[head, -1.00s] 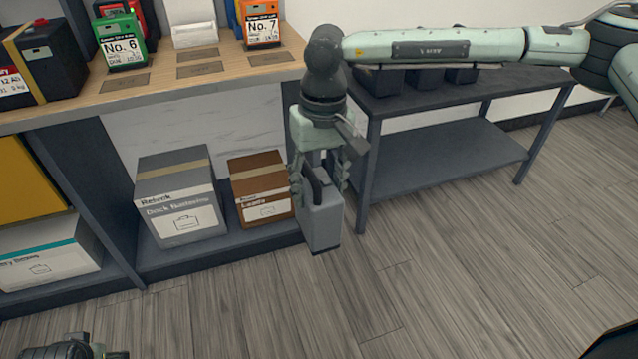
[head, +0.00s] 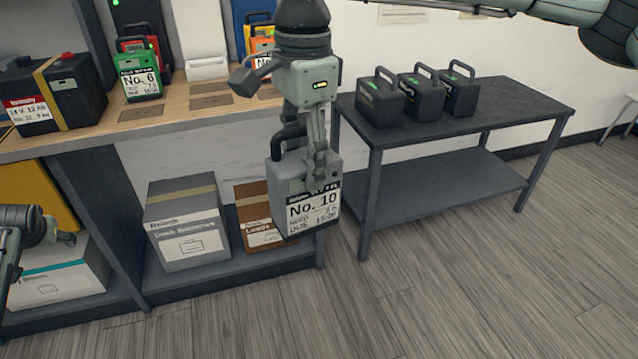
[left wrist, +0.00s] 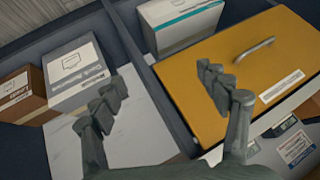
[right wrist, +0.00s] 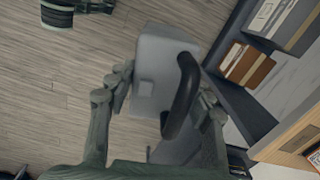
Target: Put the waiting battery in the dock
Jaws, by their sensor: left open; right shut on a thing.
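In the right wrist view the battery's grey body (right wrist: 157,75) and black handle (right wrist: 183,95) show between the fingers. My left gripper (head: 55,238) is open and empty at the left edge, in front of the lower shelf. An orange tag is partly hidden behind my right gripper. I cannot tell which place is the dock.
Three dark batteries (head: 420,98) stand on the dark side table (head: 505,108). A strapped battery (head: 58,98) sits on the wooden bench (head: 190,112) at left. An orange-yellow drawer (left wrist: 235,75) shows in the left wrist view. The floor is clear.

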